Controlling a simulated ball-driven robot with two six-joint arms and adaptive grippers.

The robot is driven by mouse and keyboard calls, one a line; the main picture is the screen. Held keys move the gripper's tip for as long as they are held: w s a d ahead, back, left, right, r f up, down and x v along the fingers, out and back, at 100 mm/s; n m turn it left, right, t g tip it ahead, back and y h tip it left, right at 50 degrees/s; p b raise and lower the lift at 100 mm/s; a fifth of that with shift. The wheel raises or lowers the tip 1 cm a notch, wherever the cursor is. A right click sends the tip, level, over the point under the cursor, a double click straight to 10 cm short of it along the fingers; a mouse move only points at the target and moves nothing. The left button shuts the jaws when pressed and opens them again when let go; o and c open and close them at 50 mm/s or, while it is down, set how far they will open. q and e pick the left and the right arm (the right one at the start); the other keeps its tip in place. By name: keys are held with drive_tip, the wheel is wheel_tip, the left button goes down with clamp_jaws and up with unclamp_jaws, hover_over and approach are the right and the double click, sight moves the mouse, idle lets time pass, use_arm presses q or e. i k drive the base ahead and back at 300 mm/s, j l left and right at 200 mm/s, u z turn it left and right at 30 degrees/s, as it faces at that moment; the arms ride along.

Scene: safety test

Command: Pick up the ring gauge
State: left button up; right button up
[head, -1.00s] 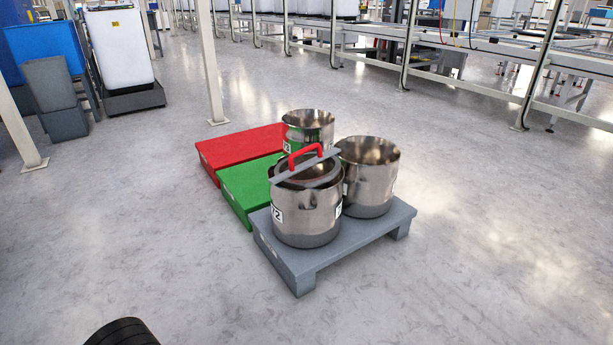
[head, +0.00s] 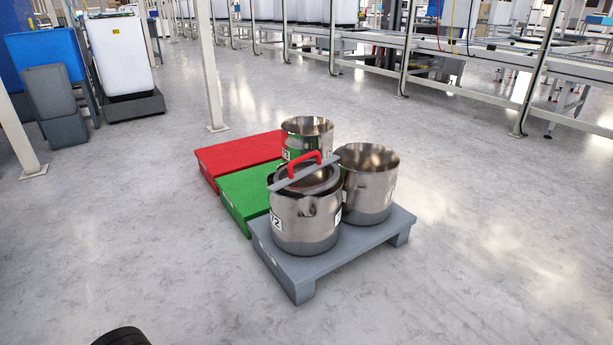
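A grey flat bar with a red arched handle (head: 304,165) lies across the top of the front steel pot (head: 300,225). A dark ring-like rim shows under the bar at the pot's mouth. This is likely the ring gauge, but I cannot tell whether the ring sits around or on the rim. The front pot stands upright on a grey pallet (head: 292,280) and has a white label ending in "2". Neither of my grippers can be made out. A dark rounded part at the bottom left edge is cut off by the frame.
A second open steel pot (head: 368,190) stands right of the front one, and a third (head: 307,137) stands behind. A green platform (head: 245,200) and a red platform (head: 240,157) adjoin the pallet. A white post (head: 211,70) stands behind; the floor in front is clear.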

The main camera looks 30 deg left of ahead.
sight(305, 167)
drive_tip(key=i+u, duration=0.15)
drive_tip(key=u, duration=1.4)
